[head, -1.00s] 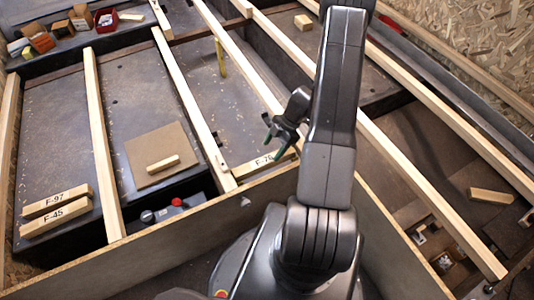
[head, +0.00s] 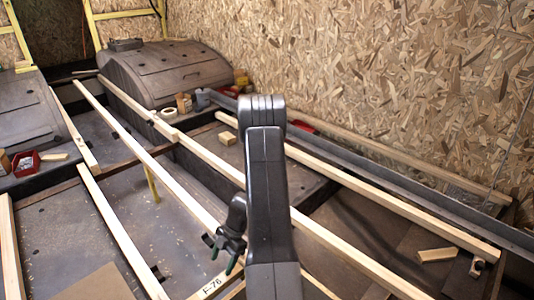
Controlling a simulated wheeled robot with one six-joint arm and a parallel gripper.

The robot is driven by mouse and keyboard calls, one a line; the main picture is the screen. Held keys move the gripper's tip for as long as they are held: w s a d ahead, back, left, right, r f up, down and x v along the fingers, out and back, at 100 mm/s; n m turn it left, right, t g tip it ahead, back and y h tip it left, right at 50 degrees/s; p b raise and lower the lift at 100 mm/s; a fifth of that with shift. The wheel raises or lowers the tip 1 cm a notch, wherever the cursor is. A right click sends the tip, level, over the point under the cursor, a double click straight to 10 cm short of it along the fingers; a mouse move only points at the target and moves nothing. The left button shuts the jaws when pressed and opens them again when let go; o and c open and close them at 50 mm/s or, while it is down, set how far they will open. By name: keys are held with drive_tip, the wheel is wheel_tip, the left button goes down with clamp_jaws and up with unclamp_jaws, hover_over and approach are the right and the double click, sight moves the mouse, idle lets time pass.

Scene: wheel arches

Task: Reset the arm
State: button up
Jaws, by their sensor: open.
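My arm (head: 266,190) rises upright through the middle of the head view. My gripper (head: 226,256) hangs at the left side of the arm, low in the view. Its dark fingers with green tips are apart, and nothing shows between them. It is above the floor bay near a wooden piece marked F-76 (head: 212,286). My base is out of view.
Long wooden battens (head: 355,200) run across the floor frame. Dark wheel arches (head: 165,72) stand at the back. A chipboard wall (head: 400,80) closes the right side. A red bin (head: 26,163) is at left, and a loose block (head: 437,254) lies at right.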

sight(213, 286)
drive_tip(key=b+x, duration=0.4)
drive_tip(key=x, duration=0.7)
drive_tip(key=shift+f, duration=0.3)
drive_tip(key=shift+r, duration=0.2)
drive_tip(key=shift+r, duration=0.1)
